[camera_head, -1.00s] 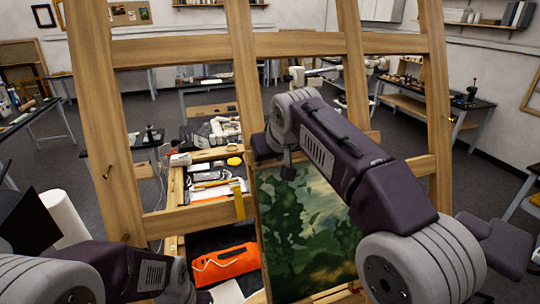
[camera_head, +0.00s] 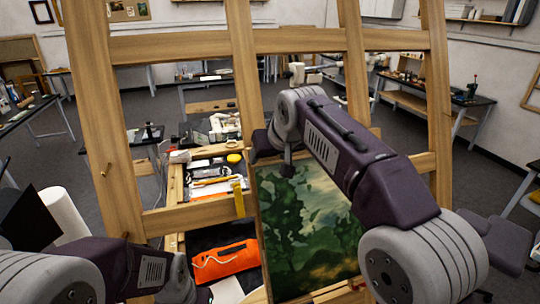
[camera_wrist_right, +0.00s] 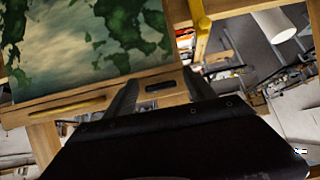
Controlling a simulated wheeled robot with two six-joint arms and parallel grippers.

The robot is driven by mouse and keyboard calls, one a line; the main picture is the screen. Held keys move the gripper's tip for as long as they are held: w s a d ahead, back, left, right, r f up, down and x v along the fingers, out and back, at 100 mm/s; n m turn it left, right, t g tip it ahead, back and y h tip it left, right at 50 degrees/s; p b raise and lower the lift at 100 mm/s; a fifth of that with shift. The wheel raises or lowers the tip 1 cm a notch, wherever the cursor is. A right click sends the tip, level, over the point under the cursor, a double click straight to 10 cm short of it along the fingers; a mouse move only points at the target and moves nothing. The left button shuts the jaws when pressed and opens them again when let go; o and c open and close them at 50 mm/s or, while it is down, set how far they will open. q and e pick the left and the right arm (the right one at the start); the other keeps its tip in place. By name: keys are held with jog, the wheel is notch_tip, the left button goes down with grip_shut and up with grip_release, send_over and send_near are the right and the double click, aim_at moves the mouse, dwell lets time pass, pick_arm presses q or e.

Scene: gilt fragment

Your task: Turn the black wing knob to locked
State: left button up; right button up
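The black wing knob (camera_wrist_right: 160,86) shows in the right wrist view as a small dark oblong on the easel's wooden ledge (camera_wrist_right: 70,105). Its long side lies roughly along the ledge. My right gripper (camera_wrist_right: 163,82) is open, with one dark finger on each side of the knob. I cannot tell whether either finger touches it. In the head view, I cannot make out the knob, and my right arm reaches across the easel (camera_head: 103,130).
A green landscape painting (camera_head: 305,235) stands on the easel close to my right arm. Behind the easel are an orange pouch (camera_head: 225,262), a tray of tools (camera_head: 212,178) and a yellow roll (camera_head: 234,158). Workbenches stand farther back on grey floor.

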jog(key=shift+r, duration=0.1)
jog(key=v, duration=0.9)
jog(key=shift+b, duration=0.35)
